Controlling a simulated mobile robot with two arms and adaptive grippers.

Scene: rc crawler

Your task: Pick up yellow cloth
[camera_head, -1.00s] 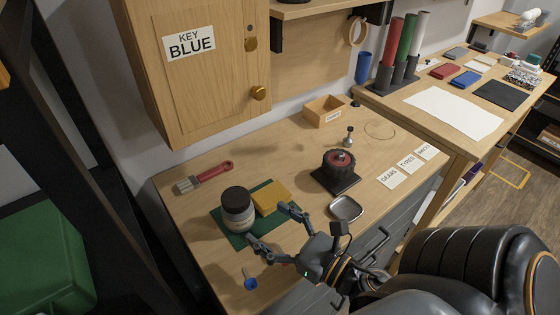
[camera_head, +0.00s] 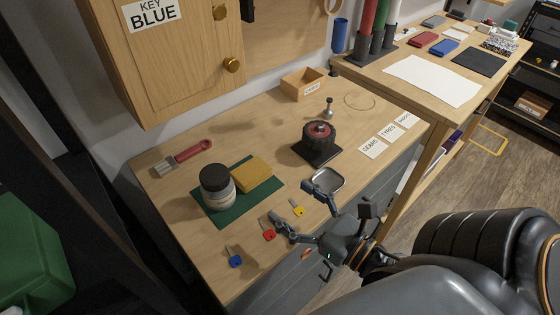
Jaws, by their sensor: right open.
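The yellow cloth (camera_head: 250,174) is a thick folded block lying on a dark green mat (camera_head: 212,217) on the workbench. A jar with a black lid (camera_head: 217,187) stands on the mat just left of the cloth. My right gripper (camera_head: 292,203) is open and empty, to the right and front of the cloth and apart from it. Its fingers point toward the left, near the bench's front edge. My left gripper is not in view.
Yellow (camera_head: 298,207), red (camera_head: 268,234) and blue (camera_head: 236,258) keys lie along the bench front. A metal tray (camera_head: 328,181) and a black tyre on a dark base (camera_head: 319,137) are right of the cloth. A red-handled brush (camera_head: 184,157) lies behind left.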

